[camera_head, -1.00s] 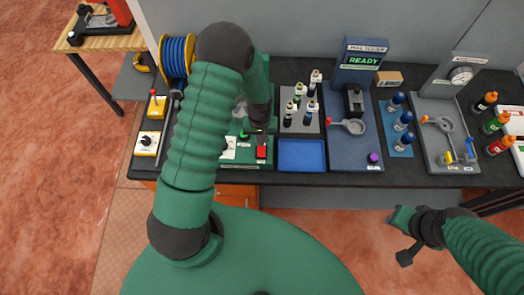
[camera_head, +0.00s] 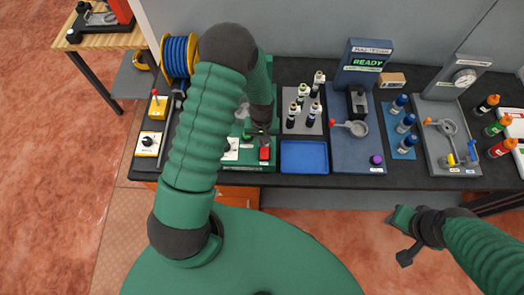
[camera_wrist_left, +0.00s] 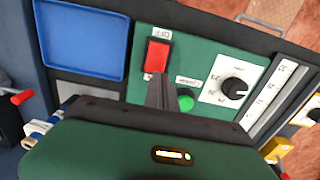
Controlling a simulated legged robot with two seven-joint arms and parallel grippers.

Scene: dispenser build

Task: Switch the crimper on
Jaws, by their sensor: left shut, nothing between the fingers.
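The crimper's green panel (camera_head: 240,164) is at the front edge of the bench, mostly behind my left arm in the head view. On it are a red rocker switch (camera_head: 264,153) and a green button (camera_head: 247,134). In the left wrist view the red switch (camera_wrist_left: 157,55) sits beside a small label, with the green button (camera_wrist_left: 186,100) and a black dial (camera_wrist_left: 234,88) nearby. My left gripper (camera_wrist_left: 160,80) is shut and empty, its tips close to the switch's edge; contact cannot be told. My right gripper (camera_head: 405,235) hangs off the bench's front, its jaws unclear.
A blue tray (camera_head: 304,157) lies right of the crimper panel. Several bottles stand on a grey plate (camera_head: 288,128) behind it. A pull tester (camera_head: 365,62) reading READY is farther right. A blue wire spool (camera_head: 178,55) and yellow switch boxes (camera_head: 148,144) are at the left.

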